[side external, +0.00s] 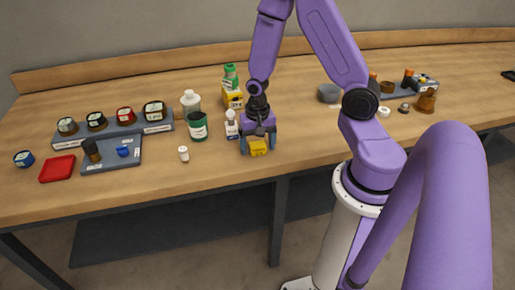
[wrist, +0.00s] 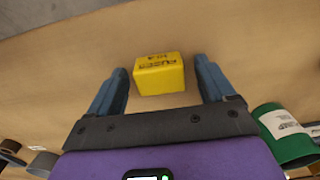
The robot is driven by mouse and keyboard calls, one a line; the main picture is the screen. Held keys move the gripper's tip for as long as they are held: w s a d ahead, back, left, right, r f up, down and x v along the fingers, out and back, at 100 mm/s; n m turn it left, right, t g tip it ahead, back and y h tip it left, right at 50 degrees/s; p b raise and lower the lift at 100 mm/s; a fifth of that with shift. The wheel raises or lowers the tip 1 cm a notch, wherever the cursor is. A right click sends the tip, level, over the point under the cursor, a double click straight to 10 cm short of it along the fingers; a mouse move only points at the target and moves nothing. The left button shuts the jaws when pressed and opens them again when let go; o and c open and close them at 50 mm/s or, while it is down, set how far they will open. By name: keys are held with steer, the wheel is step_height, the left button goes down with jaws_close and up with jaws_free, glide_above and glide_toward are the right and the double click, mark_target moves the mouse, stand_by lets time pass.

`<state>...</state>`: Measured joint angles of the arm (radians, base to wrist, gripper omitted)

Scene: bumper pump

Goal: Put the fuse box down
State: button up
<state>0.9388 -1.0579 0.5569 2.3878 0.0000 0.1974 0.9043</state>
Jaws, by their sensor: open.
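The fuse box (wrist: 160,75) is a small yellow block with dark lettering. In the wrist view it sits between the two blue fingers of my gripper (wrist: 160,85), with a gap on each side. In the side view the fuse box (side external: 258,147) is on the wooden table near its front edge, directly below my gripper (side external: 258,140). My gripper is open and points down around the box without gripping it. The fingers partly hide the box in the side view.
A larger yellow box (side external: 232,98) stands behind. A red tray (side external: 57,169) lies far left.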

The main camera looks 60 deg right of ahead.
steer(key=shift+f, duration=0.2)
steer(key=c, duration=1.1)
steer(key=shift+c, duration=0.2)
steer(key=shift+r, duration=0.2)
